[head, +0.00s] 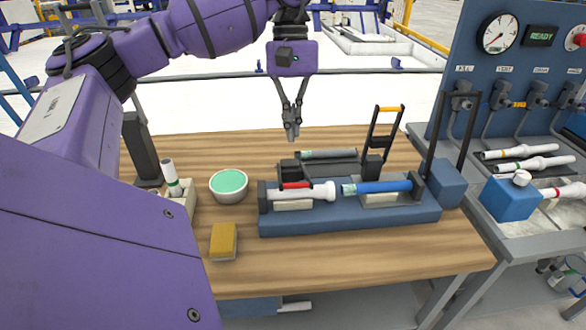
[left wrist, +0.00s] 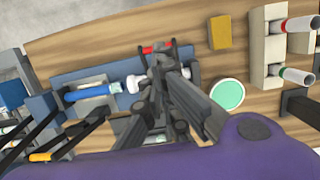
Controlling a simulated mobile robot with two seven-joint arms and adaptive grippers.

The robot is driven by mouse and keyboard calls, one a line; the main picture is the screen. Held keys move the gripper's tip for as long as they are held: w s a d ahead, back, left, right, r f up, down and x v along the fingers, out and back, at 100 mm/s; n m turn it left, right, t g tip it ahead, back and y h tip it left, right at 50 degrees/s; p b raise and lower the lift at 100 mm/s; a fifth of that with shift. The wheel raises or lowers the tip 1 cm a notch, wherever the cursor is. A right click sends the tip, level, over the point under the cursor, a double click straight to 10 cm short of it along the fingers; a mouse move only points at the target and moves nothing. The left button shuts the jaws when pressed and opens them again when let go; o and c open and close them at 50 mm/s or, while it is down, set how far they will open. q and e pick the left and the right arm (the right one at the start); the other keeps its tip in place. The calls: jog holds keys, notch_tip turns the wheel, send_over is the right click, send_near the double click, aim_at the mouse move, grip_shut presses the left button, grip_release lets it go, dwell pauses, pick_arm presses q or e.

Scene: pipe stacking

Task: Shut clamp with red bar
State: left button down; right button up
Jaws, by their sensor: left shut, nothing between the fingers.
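The clamp's red bar (head: 296,185) lies low, close against the white pipe (head: 305,193) in the left cradle of the blue fixture (head: 350,218). The red bar also shows in the left wrist view (left wrist: 152,49), partly hidden by my fingers. I cannot tell whether this clamp is fully closed. My left gripper (head: 292,133) is shut and empty, pointing down above and behind the fixture; its fingers (left wrist: 185,110) fill the middle of the wrist view. My right gripper is not in view.
A blue pipe (head: 383,187) lies in the right cradle, with an orange-handled clamp (head: 390,109) upright behind it. A green-filled bowl (head: 229,184), a yellow sponge (head: 223,241) and a pipe holder (head: 178,197) stand left. A gauge panel (head: 500,60) stands right. The front tabletop is clear.

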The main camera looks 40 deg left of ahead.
pick_arm(q)
jog(key=p+x, duration=0.1)
jog(key=x, duration=0.9)
jog(key=shift+p, duration=0.3)
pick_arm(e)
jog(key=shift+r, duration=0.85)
pick_arm(q)
jog(key=shift+f, duration=0.15)
notch_tip(320, 180, down, 7)
jog(key=s+d+t+y+b, duration=0.2)
jog(key=d+b, duration=0.1)
jog(key=b, duration=0.1)
notch_tip(320, 180, up, 13)
jog(key=s+d, duration=0.1)
jog(key=shift+s+d+p, duration=0.35)
jog(key=shift+s+p, duration=0.05)
jog(key=shift+p, duration=0.05)
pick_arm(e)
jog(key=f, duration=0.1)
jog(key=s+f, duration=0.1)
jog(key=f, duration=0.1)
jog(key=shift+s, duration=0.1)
pick_arm(q)
jog(key=shift+f, duration=0.15)
